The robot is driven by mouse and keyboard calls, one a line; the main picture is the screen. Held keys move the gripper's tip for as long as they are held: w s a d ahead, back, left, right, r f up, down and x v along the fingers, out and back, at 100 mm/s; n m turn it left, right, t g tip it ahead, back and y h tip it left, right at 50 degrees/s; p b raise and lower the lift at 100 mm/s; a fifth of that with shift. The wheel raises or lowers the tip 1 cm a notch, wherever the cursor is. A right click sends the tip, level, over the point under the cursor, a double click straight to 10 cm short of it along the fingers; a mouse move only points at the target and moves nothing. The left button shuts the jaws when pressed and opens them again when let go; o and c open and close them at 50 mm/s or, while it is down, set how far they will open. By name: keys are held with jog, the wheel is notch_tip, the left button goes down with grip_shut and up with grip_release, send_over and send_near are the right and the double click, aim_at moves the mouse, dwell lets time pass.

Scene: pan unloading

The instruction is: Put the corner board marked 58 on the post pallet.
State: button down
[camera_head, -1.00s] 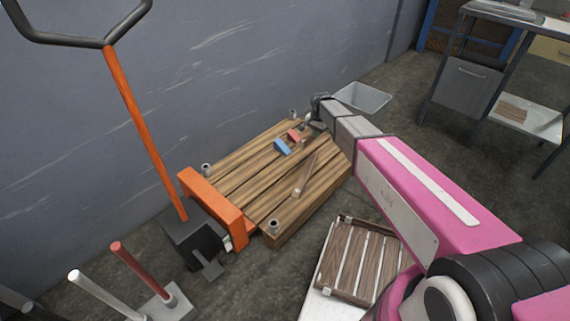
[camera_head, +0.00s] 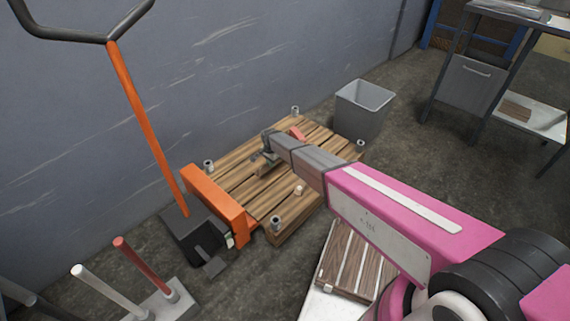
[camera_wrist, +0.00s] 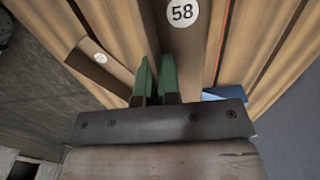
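The corner board marked 58 (camera_wrist: 195,45) is brown with a white number disc and fills the top middle of the wrist view. It runs off the upper edge. My gripper (camera_wrist: 156,62) has two green fingers close together, with the board's thin upright flange apparently between them. In the head view my gripper (camera_head: 265,152) is over the slatted wooden pallet (camera_head: 240,185) with grey posts at its corners. A brown piece shows just under it, mostly hidden. I cannot tell whether the board touches the slats.
Another brown piece with a small disc (camera_wrist: 100,58) lies on the slats. A blue block (camera_wrist: 225,93) is at right in the wrist view; a red block (camera_head: 298,133) lies behind my arm. An orange-handled truck (camera_head: 150,140) stands left, a grey bin (camera_head: 365,105) behind.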

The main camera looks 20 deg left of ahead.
send_over(283, 171)
notch_tip(283, 171, down, 6)
jog(key=shift+w+r, duration=0.1)
jog(key=shift+r, duration=0.05)
jog(key=shift+f, duration=2)
jog(key=shift+f, duration=0.55)
jog(key=c, duration=1.3)
grip_release()
jog(key=shift+c, duration=0.2)
notch_tip(283, 171, up, 13)
jog(key=shift+r, duration=0.1)
